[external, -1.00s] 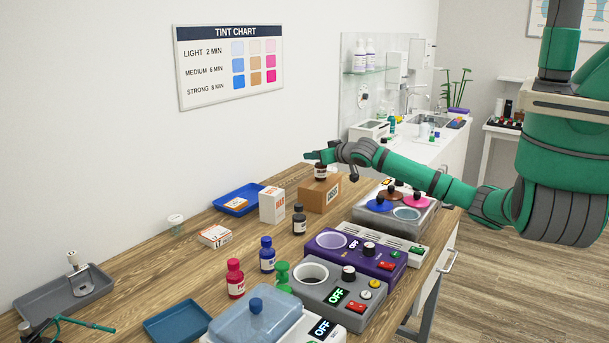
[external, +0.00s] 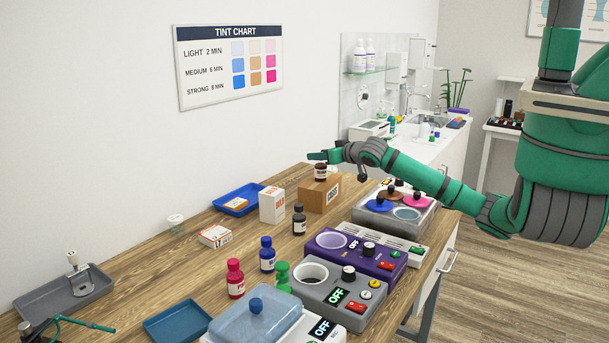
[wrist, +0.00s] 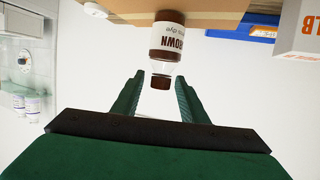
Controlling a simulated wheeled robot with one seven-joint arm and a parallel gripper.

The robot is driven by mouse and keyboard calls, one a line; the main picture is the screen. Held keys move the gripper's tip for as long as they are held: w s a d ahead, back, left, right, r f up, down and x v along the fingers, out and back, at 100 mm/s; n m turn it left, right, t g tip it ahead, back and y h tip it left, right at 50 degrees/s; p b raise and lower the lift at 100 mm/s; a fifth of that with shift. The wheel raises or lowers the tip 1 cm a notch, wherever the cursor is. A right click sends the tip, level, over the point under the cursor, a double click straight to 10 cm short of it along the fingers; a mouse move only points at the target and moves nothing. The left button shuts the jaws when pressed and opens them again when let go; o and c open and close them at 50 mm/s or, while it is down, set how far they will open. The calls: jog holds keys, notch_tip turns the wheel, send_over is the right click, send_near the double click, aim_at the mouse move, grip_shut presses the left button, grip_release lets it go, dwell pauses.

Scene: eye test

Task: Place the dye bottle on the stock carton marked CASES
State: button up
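The dye bottle (external: 320,173) is brown with a dark cap and a white label. It stands upright on top of the brown stock carton (external: 315,198), which has a dark mark on its right face. In the wrist view, which is upside down, the bottle (wrist: 166,45) reads BROWN and its base meets the tan carton (wrist: 220,17). My gripper (external: 320,156) is just above the bottle. In the wrist view its two fingers (wrist: 160,76) are spread, with the cap between their tips and gaps on both sides.
A white box (external: 272,205) stands left of the carton, with a blue tray (external: 222,207) behind it. A dark bottle (external: 299,220) stands in front. A metal unit with coloured lids (external: 418,225) is at right. Red and blue bottles stand nearer the camera.

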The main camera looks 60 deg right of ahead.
jog(key=v, duration=0.8)
jog(key=shift+s, duration=0.2)
jog(key=shift+r, duration=0.1)
